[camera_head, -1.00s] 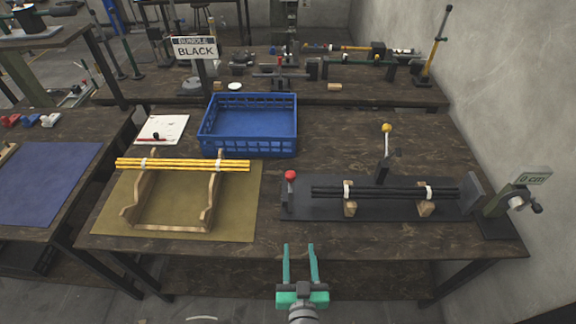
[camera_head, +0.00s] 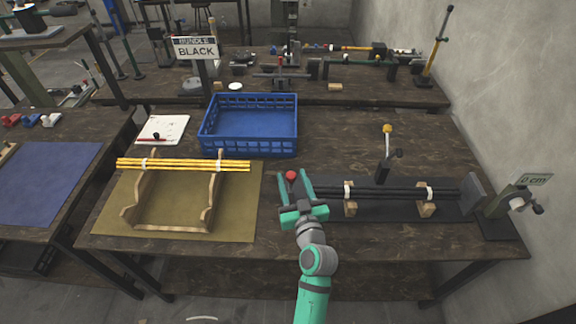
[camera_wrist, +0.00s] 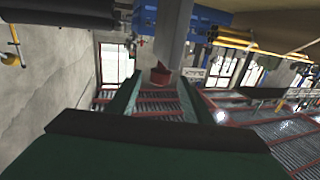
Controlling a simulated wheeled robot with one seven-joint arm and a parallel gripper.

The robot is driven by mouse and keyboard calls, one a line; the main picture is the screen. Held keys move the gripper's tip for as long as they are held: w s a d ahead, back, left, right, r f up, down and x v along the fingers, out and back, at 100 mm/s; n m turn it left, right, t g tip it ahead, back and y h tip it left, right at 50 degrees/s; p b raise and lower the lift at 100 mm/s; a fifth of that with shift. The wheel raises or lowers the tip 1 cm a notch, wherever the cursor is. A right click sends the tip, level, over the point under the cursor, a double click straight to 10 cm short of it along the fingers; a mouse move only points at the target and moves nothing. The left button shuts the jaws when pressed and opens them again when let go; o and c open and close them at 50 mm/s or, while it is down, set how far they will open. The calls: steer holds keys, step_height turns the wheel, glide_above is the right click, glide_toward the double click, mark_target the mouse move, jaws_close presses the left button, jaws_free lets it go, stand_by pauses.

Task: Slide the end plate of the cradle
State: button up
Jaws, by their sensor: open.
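The cradle holds a bundle of black rods (camera_head: 385,191) with white ties, resting on wooden supports above a dark base (camera_head: 385,212). At its left end is an end plate with a red knob (camera_head: 291,175) on top; my gripper hides most of the plate. My gripper (camera_head: 294,186) is open, with its fingers to either side of the knob in the picture. In the wrist view, the red knob (camera_wrist: 161,74) shows between the fingertips (camera_wrist: 159,84); I cannot tell whether they touch it. A grey plate (camera_head: 473,193) stands at the right end.
A yellow-knobbed lever (camera_head: 387,145) rises behind the rods. Yellow rods (camera_head: 185,164) lie on a wooden rack at the left.

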mark_target(290, 171)
steer(key=x, duration=0.6)
jaws_close()
